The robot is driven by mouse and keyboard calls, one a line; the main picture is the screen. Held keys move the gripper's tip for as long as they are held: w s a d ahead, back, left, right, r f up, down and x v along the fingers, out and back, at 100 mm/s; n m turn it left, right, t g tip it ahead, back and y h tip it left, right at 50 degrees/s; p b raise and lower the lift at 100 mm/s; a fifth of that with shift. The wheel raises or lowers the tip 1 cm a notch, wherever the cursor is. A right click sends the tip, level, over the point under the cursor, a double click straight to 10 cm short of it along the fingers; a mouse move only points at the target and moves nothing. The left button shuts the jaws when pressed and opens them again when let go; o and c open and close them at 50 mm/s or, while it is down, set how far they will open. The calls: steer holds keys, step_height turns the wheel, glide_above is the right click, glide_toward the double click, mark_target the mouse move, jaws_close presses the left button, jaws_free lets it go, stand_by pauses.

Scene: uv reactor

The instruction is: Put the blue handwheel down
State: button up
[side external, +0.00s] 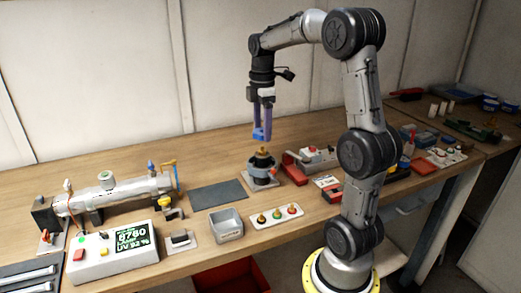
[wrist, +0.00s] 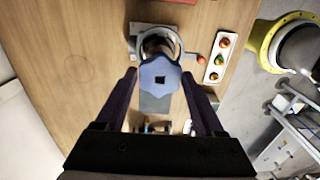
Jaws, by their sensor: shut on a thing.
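The blue handwheel (side external: 262,134) is held in the air at the tips of my gripper (side external: 262,128). In the wrist view the handwheel partly hides this holder (wrist: 175,44).
A dark flat mat (side external: 218,194) lies left of the holder, with bare bench around it. In front are a grey open bin (side external: 226,224) and a tray (side external: 277,216) of coloured knobs. A reactor tube (side external: 112,200) and display box (side external: 112,254) stand left; a red-and-grey device (side external: 310,160) stands right.

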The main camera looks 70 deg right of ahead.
steer(key=shift+f+m, duration=0.25)
steer(key=shift+m, duration=0.35)
steer(key=a+f+n, duration=0.1)
steer(key=a+f, duration=0.1)
steer(key=a, duration=1.5)
glide_above(202, 198)
steer(key=f, duration=0.9)
steer(key=shift+s+f, duration=0.2)
steer(key=shift+s, duration=0.15)
steer(key=shift+w+d+f, duration=0.1)
steer(key=shift+w+f, duration=0.1)
steer(key=shift+f, duration=0.8)
steer(key=shift+w+f, duration=0.15)
steer(key=shift+f, duration=0.8)
steer(key=shift+f, duration=0.15)
